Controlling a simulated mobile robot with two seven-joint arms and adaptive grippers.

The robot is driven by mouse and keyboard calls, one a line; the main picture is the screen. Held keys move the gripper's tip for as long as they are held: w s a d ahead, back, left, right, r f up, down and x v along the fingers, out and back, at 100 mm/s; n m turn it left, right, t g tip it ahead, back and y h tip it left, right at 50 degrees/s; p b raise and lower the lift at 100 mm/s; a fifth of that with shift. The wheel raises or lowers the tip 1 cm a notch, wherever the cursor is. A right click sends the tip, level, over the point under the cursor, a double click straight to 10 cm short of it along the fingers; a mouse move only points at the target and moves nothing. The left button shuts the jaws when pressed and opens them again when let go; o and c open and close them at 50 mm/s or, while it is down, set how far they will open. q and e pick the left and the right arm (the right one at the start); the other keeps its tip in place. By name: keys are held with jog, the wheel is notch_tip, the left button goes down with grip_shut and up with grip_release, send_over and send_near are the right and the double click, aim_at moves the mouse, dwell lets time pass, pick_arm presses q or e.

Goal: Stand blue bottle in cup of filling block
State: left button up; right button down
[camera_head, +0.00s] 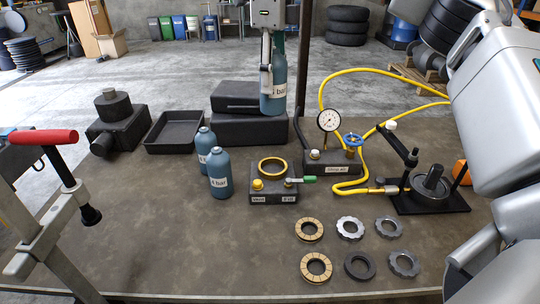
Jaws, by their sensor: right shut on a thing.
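My right gripper (267,78) comes down from the top middle of the head view, shut on a blue bottle (276,98) with a white label. The bottle hangs upright; its top is hidden by the gripper. It shows in front of the black boxes, farther back than the filling block (274,197) and apart from it. The block is dark, with a brass-rimmed cup (272,166) on top, a yellow knob and a green-handled lever. The cup looks empty. Two more blue bottles stand left of the block, the nearer one (220,176) and the farther one (206,143). My left gripper is not in view.
A pressure gauge (329,120) on a dark block and a yellow hose (378,71) stand right of the filling block. Several rings lie in front right, including a friction ring (316,267). A black tray (173,132) sits behind left. The front left table is mostly clear.

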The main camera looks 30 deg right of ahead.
aim_at(274, 104)
notch_tip(274, 104, down, 19)
jog(key=shift+r, duration=0.15)
dwell(0.5)
jog(key=c, duration=1.6)
grip_release()
jog(key=o, duration=0.4)
jog(key=shift+o, duration=0.2)
notch_tip(274, 104, up, 12)
jog(key=shift+s, duration=0.15)
